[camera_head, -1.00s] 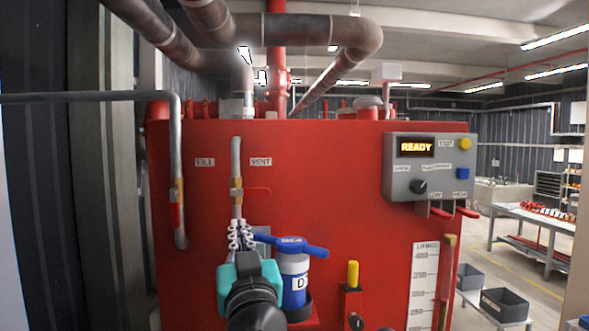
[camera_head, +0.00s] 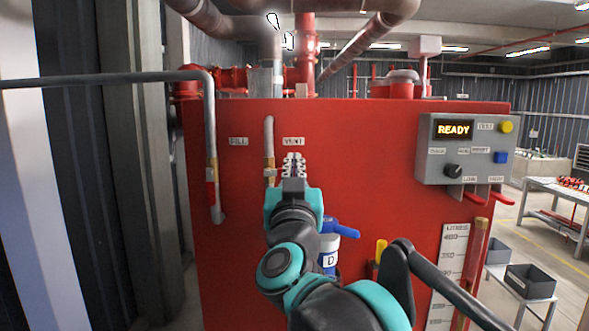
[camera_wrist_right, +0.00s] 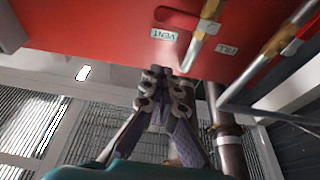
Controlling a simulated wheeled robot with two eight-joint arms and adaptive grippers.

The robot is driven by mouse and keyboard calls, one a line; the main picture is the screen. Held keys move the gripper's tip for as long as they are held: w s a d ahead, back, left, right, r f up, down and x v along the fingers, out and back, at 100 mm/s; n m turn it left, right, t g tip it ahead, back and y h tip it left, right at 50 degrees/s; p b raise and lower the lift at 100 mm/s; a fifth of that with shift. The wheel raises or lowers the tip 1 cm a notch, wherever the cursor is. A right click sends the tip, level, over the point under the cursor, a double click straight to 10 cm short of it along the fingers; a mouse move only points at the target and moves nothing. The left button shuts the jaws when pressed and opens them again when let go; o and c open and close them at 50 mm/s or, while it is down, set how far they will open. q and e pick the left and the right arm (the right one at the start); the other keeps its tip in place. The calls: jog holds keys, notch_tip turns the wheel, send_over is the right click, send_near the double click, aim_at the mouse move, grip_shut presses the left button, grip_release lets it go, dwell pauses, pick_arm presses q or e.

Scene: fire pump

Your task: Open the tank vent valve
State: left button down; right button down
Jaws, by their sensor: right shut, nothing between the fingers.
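The vent valve's brass body (camera_head: 269,172) sits on a thin grey pipe on the front of the red tank (camera_head: 350,140), beside the VENT label (camera_head: 293,141). Its red lever is hidden behind my right gripper in the head view. My right gripper (camera_head: 294,160) is shut and empty, pointing up just below the VENT label and right of the vent pipe. In the upside-down wrist view, the right gripper's fingertips (camera_wrist_right: 166,72) are close together near the VENT label (camera_wrist_right: 164,35) and the vent pipe (camera_wrist_right: 196,48); contact cannot be told. My left gripper is not in view.
The fill pipe (camera_head: 212,130) with its red-handled valve stands left of the vent pipe. A grey control box (camera_head: 466,150) reading READY is at the upper right. A blue-handled white container (camera_head: 330,250) is partly behind my arm. A litre gauge (camera_head: 448,270) is lower right.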

jog(key=w+f+p, duration=0.2)
jog(key=w, duration=0.4)
jog(key=shift+w, duration=0.15)
jog(key=shift+f+m, duration=0.15)
jog(key=shift+m, duration=0.15)
